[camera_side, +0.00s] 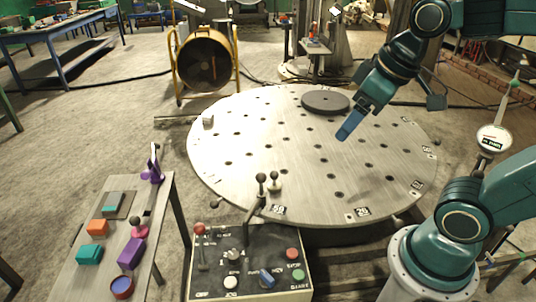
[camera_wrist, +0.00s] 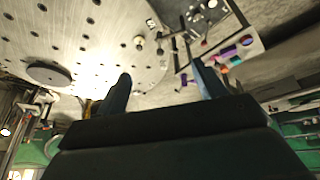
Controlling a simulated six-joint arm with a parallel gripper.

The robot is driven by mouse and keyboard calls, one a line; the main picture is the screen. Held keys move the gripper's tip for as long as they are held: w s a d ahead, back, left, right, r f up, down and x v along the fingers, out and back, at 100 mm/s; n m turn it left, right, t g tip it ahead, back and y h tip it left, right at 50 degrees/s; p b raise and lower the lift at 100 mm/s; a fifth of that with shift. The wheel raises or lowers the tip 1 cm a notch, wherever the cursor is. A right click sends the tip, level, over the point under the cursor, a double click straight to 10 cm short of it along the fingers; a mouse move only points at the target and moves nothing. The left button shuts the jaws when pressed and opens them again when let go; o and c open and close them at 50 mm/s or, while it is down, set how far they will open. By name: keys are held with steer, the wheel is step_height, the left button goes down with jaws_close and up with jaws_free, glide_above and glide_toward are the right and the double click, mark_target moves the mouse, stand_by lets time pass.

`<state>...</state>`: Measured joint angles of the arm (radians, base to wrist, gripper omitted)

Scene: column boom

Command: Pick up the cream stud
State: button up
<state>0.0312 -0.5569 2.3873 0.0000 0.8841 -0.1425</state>
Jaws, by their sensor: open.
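The cream stud (camera_side: 274,186) stands upright near the front rim of the large round plate (camera_side: 230,180), just behind the control panel's lever. It is small, with a round knob on top. In the wrist view it shows as a small pale shape (camera_wrist: 139,43) on the plate, above the gap between my fingers. My gripper (camera_side: 349,126) is above the right half of the plate, up and to the right of the stud and well apart from it. In the wrist view my gripper (camera_wrist: 163,84) has its two fingers spread, with nothing between them.
A dark disc (camera_side: 326,102) lies at the plate's back. A pale block (camera_side: 208,121) sits at its left rim. The control panel (camera_side: 219,274) has a black-knobbed lever (camera_side: 260,188) close to the stud. A side table (camera_side: 80,270) holds several coloured parts. The plate's middle is clear.

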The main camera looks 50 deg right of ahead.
steer(key=w+d+f+n+g, duration=0.1)
steer(key=w+d+n, duration=0.1)
steer(key=w, duration=0.6)
steer(key=n+g, duration=0.4)
steer(key=n, duration=0.3)
glide_above(274, 171)
step_height(274, 171, down, 23)
steer(key=shift+f, duration=0.1)
steer(key=shift+f, duration=4.25)
